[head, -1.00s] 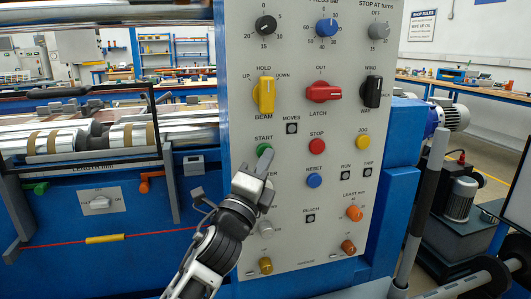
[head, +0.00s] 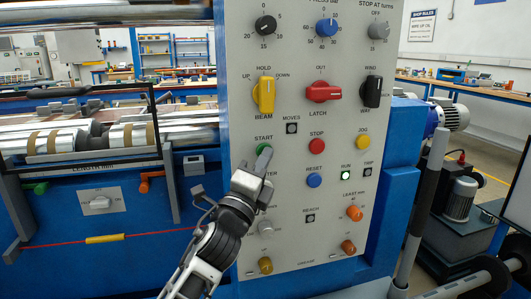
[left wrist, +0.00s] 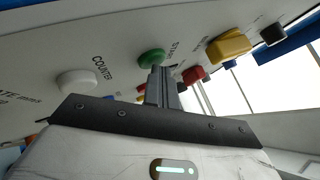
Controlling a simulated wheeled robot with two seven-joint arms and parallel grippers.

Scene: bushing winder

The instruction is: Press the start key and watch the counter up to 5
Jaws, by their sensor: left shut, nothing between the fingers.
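The green START key (head: 264,150) is on the grey control panel (head: 300,190), under its START label. My left gripper (head: 259,163) is shut and empty, its fingertips at the lower edge of the key. In the left wrist view the shut fingers (left wrist: 159,75) reach up to the green key (left wrist: 151,58); I cannot tell whether they touch it. The RUN lamp (head: 345,175) is lit green. No counter reading is legible. My right gripper is not in view.
The red STOP button (head: 317,146), blue RESET button (head: 314,180) and yellow JOG button (head: 363,142) sit right of my gripper. A yellow HOLD/BEAM switch (head: 264,95) is above. Rollers (head: 85,140) lie to the left.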

